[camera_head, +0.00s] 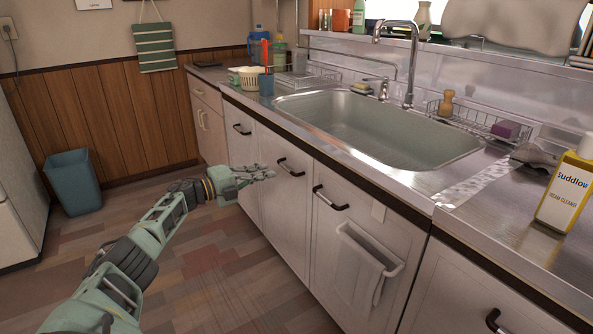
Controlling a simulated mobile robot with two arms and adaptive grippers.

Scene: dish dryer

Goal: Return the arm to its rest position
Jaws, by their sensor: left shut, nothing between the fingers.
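My left arm reaches in from the bottom left of the head view. Its gripper (262,173) is shut with nothing in it. It hangs in front of the white cabinet fronts below the counter, near a dark cabinet handle (289,167). I cannot tell from this one view whether it touches the cabinet. My right arm and gripper are not in view.
The counter edge and sink (375,128) run along the right. A towel rail with a white towel (360,275) sticks out from a cabinet door. A yellow cleaner bottle (567,192) stands at the right. A blue bin (73,183) stands at the left; the floor between is clear.

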